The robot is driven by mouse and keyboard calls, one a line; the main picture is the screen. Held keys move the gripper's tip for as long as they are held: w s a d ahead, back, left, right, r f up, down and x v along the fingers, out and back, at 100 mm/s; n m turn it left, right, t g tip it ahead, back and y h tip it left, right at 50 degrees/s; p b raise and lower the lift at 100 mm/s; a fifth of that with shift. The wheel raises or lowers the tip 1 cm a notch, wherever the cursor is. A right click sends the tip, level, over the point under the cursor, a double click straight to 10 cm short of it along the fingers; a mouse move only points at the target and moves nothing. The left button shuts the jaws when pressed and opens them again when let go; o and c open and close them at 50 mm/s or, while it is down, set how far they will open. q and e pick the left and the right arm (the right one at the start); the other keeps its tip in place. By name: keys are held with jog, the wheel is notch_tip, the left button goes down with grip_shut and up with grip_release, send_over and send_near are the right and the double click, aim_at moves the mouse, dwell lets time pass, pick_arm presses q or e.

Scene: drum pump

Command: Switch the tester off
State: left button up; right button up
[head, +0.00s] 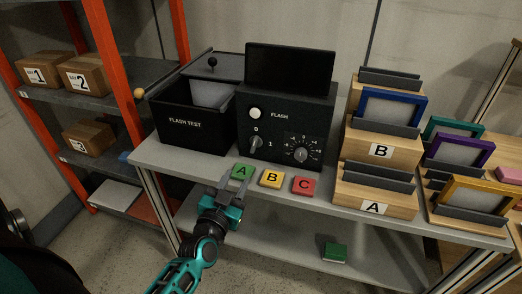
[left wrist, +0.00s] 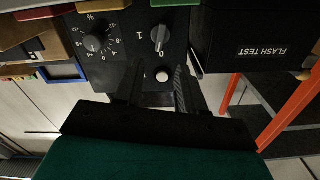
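The tester (head: 285,118) is a black box marked FLASH on the grey shelf, with a dark screen (head: 290,68) on top. Its front has a round white lamp or button (head: 255,113), a switch knob (head: 255,144) marked 0 and 1, and a numbered dial (head: 301,154). In the left wrist view the panel is upside down; the switch knob (left wrist: 160,36) shows a pale pointer line, roughly upright, but its exact setting is hard to tell. My left gripper (head: 223,186) is open and empty, in front of the shelf edge, below and apart from the knob. My right gripper is out of view.
Green A (head: 242,172), yellow B (head: 271,179) and red C (head: 303,186) blocks line the shelf's front edge. An open FLASH TEST box (head: 188,124) stands left of the tester. Wooden racks with framed panels (head: 378,152) stand right. A green block (head: 334,252) lies below.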

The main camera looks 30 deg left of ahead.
aim_at(253, 148)
pick_arm(q)
jog(key=b+x, duration=0.1)
jog(key=x, duration=1.2)
jog(key=shift+s+a, duration=0.1)
grip_shut()
